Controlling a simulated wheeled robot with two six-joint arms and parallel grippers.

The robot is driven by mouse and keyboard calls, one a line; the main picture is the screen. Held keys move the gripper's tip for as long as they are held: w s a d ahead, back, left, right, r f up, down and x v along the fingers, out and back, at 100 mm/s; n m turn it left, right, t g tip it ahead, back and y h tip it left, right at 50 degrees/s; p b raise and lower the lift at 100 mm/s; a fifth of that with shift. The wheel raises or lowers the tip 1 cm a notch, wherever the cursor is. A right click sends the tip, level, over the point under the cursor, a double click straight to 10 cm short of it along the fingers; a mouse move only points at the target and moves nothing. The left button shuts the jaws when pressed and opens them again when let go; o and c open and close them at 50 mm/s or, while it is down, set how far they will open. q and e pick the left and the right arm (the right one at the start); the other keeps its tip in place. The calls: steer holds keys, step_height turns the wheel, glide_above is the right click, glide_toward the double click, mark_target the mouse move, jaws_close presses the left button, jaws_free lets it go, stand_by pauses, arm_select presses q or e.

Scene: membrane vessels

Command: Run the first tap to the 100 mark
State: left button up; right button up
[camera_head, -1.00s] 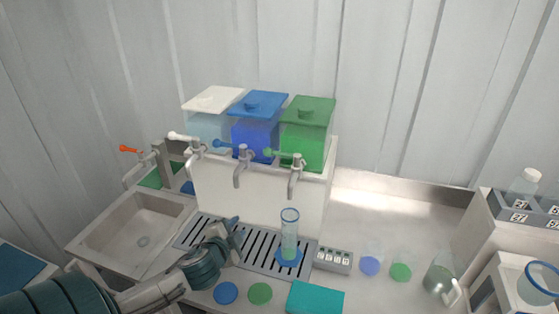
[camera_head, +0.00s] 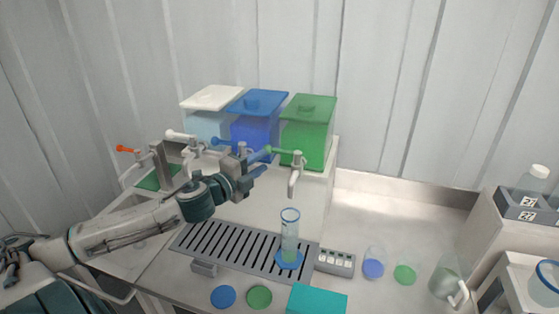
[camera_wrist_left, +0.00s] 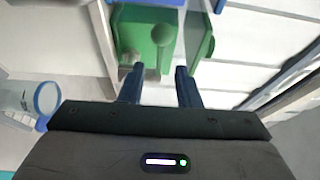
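Three lidded vessels stand on a white stand: white (camera_head: 207,125), blue (camera_head: 256,130) and green (camera_head: 305,135). Each has a tap with a lever in its colour. The green tap (camera_head: 297,170) has its lever (camera_head: 280,150) pointing left. A clear measuring cylinder (camera_head: 290,235) with a blue rim and blue foot stands upright on the drip grate below the green tap; its marks and level are too small to read. My left gripper (camera_head: 267,163) is open, just left of the green lever, hiding most of the blue tap. In the left wrist view its fingers (camera_wrist_left: 160,88) are apart, with green parts beyond.
The slotted drip grate (camera_head: 215,240) lies before the stand. A grey button box (camera_head: 335,262), coloured discs, a teal block (camera_head: 317,298) and a glass jug (camera_head: 446,278) are at front and right. The back-right counter is clear.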

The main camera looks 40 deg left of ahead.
mark_target(277, 153)
arm_select(q)
steer(key=shift+w+d+r+b, duration=0.15)
steer(key=shift+w+b, duration=0.4)
steer(key=shift+w, duration=1.2)
steer(key=shift+w+d, duration=0.15)
steer(key=shift+w, duration=1.1)
steer(key=shift+w+d, duration=0.1)
steer(key=shift+w, duration=1.1)
steer(key=shift+c, duration=0.4)
jaws_close()
